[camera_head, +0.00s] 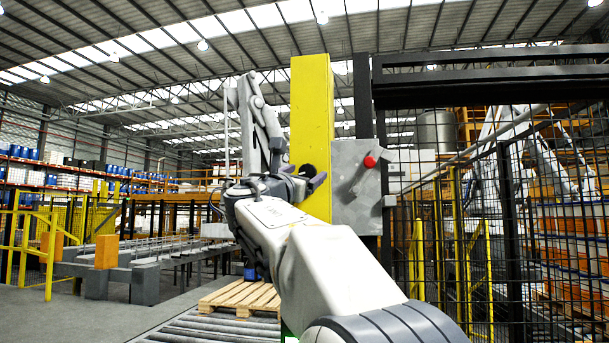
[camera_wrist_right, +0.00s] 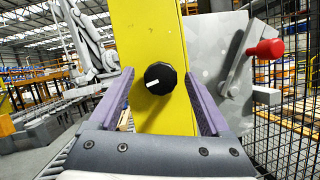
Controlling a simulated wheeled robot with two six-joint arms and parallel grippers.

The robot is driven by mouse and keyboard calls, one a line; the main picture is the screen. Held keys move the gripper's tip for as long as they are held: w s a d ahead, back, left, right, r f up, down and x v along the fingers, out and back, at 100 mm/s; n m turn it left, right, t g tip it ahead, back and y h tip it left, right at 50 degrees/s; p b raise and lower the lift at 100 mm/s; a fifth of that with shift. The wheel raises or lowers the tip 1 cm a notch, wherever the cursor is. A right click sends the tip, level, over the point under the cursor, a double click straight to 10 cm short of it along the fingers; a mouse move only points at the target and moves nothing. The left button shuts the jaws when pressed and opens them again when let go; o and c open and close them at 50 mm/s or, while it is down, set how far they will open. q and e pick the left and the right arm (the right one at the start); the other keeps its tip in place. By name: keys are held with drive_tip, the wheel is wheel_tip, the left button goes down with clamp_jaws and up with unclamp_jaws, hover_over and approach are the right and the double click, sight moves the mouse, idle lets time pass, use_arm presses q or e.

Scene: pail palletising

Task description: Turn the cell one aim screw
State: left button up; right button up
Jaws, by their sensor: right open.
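The aim screw is a black round knob (camera_wrist_right: 160,78) with a white pointer mark, on the face of a yellow post (camera_wrist_right: 150,30). In the right wrist view the knob sits between the two purple fingers of my right gripper (camera_wrist_right: 158,92), which is open. A gap shows on each side and neither finger touches it. In the head view the knob (camera_head: 307,171) shows dark beside the gripper (camera_head: 304,178), in front of the yellow post (camera_head: 311,120), and is partly hidden. My left gripper is not in view.
A grey metal box (camera_head: 355,190) with a red-knobbed lever (camera_head: 370,162) is just right of the post. A black mesh fence (camera_head: 480,220) stands further right. A wooden pallet (camera_head: 240,298) lies on a roller conveyor (camera_head: 215,328) below.

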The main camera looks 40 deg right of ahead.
drive_tip(key=b+v, duration=0.6)
drive_tip(key=v, duration=0.4)
drive_tip(key=shift+a+f, duration=0.1)
